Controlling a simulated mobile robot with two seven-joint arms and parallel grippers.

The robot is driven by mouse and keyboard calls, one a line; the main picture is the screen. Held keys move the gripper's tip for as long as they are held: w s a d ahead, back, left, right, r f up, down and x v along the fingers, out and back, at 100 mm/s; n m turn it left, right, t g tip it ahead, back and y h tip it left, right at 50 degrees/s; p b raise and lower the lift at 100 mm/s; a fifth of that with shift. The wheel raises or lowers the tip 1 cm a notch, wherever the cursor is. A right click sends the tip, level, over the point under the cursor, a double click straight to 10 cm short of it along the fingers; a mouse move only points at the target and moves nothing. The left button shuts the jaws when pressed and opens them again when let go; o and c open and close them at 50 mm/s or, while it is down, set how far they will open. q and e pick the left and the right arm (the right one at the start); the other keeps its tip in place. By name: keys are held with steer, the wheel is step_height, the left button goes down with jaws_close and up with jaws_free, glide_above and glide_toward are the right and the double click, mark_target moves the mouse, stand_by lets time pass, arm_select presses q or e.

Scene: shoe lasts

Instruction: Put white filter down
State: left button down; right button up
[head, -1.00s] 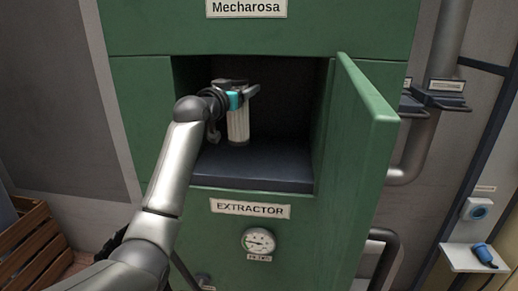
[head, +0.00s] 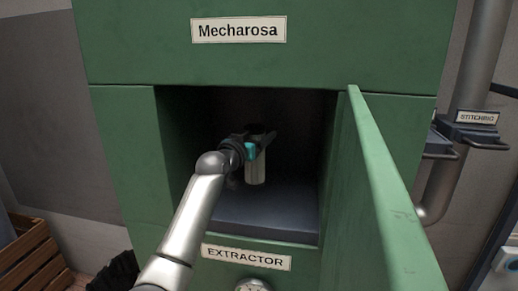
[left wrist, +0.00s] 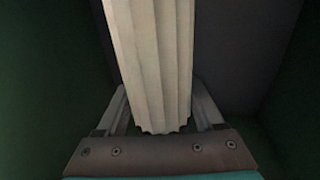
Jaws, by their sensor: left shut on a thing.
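The white filter (head: 256,168) is a pale ribbed cylinder, held upright inside the open extractor compartment. My left gripper (head: 258,140) is shut on its upper part, inside the compartment. In the left wrist view the filter (left wrist: 152,60) runs up between the two fingers of my left gripper (left wrist: 158,108), its scalloped end near the palm. The filter's lower end is close above the compartment's dark floor (head: 265,215); I cannot tell whether they touch. My right gripper is not in view.
The green extractor cabinet (head: 130,60) surrounds the compartment. Its door (head: 375,200) stands open on the right. Pipework (head: 480,60) with a labelled bracket is at the far right, and a wooden crate (head: 30,255) is at lower left. The compartment floor around the filter looks clear.

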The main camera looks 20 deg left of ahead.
arm_select(q)
steer(key=shift+f, duration=1.75)
jaws_free()
steer(key=shift+f, duration=0.1)
steer(key=shift+s, duration=0.15)
steer(key=s+b, duration=0.1)
steer(key=s, duration=1)
steer(key=shift+s, duration=0.4)
